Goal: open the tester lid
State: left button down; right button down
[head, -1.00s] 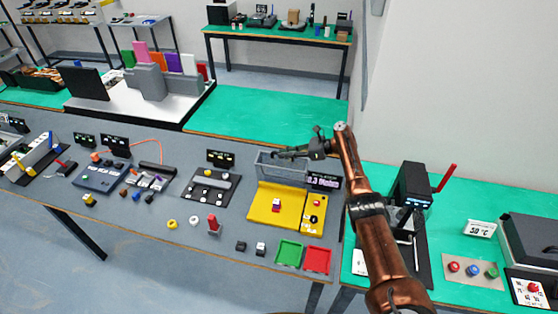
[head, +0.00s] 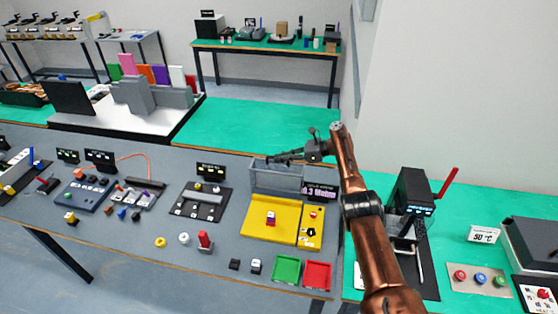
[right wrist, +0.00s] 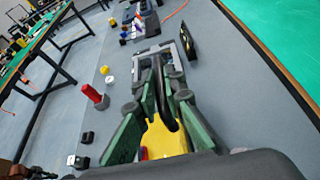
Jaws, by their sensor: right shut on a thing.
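The tester has a yellow base (head: 257,231) with a small red and white piece on it. Its grey, see-through lid (head: 277,180) stands raised along the back edge of the base. My right gripper (head: 286,157) is at the top edge of the lid, shut on it. In the right wrist view the green-sided fingers (right wrist: 162,88) close around a dark bar, and the yellow base (right wrist: 163,138) shows between them. Fingers hide part of the lid there. My left gripper is in neither view.
A yellow button panel (head: 311,229) adjoins the base at right, with a dark readout (head: 319,191) behind. Green (head: 287,270) and red (head: 317,275) trays lie in front. A black switch plate (head: 200,202) is at left. A black machine (head: 412,190) stands right of my arm.

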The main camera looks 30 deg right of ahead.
jog(key=shift+d+f, duration=0.1)
dwell(0.3)
jog(key=c, duration=2)
grip_release()
jog(key=v, duration=1.2)
